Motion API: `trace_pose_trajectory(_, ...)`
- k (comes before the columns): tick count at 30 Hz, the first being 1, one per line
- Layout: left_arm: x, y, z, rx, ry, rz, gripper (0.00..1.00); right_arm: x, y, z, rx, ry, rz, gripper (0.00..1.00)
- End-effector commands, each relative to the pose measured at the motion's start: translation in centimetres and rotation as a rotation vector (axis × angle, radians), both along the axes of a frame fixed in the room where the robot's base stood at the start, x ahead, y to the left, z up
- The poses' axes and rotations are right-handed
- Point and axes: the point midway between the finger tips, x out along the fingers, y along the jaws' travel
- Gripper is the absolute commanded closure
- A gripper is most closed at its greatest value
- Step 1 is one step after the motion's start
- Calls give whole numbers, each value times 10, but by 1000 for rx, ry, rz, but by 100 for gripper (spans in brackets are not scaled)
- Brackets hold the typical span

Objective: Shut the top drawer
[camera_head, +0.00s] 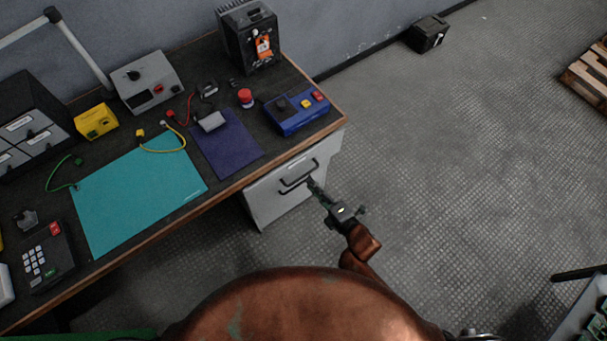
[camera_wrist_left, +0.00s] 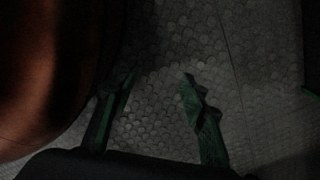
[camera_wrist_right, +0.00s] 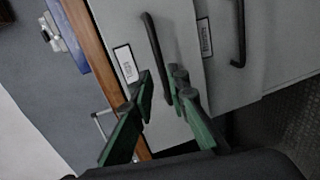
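The top drawer (camera_head: 264,196) is a grey front with a dark bar handle (camera_head: 297,182), in the cabinet under the desk's right end. The right wrist view shows its front (camera_wrist_right: 180,25), label and handle (camera_wrist_right: 154,42) close up. My right gripper (camera_head: 312,184) is at the handle's right end. Its green fingers (camera_wrist_right: 161,74) stand partly apart, one on each side of the bar; whether they press on it I cannot tell. How far the drawer stands out is unclear. My left gripper (camera_wrist_left: 157,75) is open and empty above the floor, hidden in the head view.
A lower drawer with its own handle (camera_wrist_right: 239,35) is beside the top one in the right wrist view. The desk's wooden edge (camera_head: 226,187) overhangs the cabinet. A blue control box (camera_head: 296,112) stands near the desk's right corner.

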Motion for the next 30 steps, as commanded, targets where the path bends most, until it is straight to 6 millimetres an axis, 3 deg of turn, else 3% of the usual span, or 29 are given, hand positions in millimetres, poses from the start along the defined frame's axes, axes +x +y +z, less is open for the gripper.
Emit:
trace_pose_trajectory(6, 24, -1, 11, -1, -4, 12, 60, 28, 21, -10, 2, 3, 0, 85)
trace_pose_trajectory(12, 38, -2, 22, -2, -3, 20, 60, 44, 32, -13, 1, 3, -2, 85)
trace_pose_trajectory(24, 43, -2, 26, -2, -3, 22, 60, 49, 35, -13, 0, 4, -2, 86)
trace_pose_trajectory(30, 43, -2, 26, -2, -3, 22, 60, 48, 35, -13, 0, 4, -2, 99)
